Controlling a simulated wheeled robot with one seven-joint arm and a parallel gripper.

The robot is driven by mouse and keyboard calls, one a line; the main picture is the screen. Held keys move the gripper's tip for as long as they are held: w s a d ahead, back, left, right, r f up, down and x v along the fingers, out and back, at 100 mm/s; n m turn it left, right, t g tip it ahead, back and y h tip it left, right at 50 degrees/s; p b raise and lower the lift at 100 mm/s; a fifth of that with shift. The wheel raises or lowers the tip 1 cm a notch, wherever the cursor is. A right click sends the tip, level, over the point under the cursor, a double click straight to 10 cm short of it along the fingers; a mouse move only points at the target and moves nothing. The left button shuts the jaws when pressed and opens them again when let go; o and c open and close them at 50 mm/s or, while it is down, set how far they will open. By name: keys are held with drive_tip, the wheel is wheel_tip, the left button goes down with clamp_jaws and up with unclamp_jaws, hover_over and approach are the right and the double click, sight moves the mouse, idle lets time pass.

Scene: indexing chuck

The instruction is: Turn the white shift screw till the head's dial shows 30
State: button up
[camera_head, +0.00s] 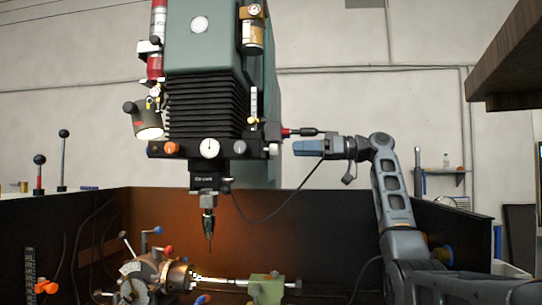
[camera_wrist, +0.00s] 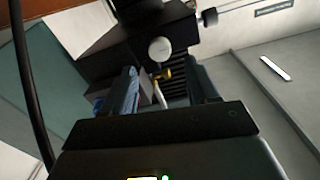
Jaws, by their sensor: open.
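The machine head has a black front bar with a round white dial (camera_head: 210,148); its reading is too small to make out. A small whitish knob (camera_head: 274,149) at the bar's right end may be the white shift screw. My gripper (camera_head: 296,147) is just right of that knob, pointing left at the bar. In the wrist view, my open gripper (camera_wrist: 167,82) has nothing clearly held between its fingers. A round white face (camera_wrist: 160,48) shows beyond the fingers, with a small yellow part (camera_wrist: 162,74) below it. I cannot tell whether that face is the screw.
A red-and-black lever (camera_head: 298,132) sticks out close above my gripper. An orange knob (camera_head: 170,148) and a grey knob (camera_head: 240,146) flank the dial. A tool spindle (camera_head: 208,200) hangs above an indexing chuck (camera_head: 150,275). A cable loops below my gripper.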

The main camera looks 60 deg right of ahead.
sight(276, 149)
drive_tip(key=shift+p+x, duration=0.6)
drive_tip(key=shift+x, duration=3.2)
drive_tip(key=c, duration=1)
drive_tip(key=shift+c, duration=0.2)
drive_tip(key=shift+r+m+p, duration=0.1)
drive_tip(key=shift+m+p, duration=0.2)
drive_tip(key=shift+p, duration=0.05)
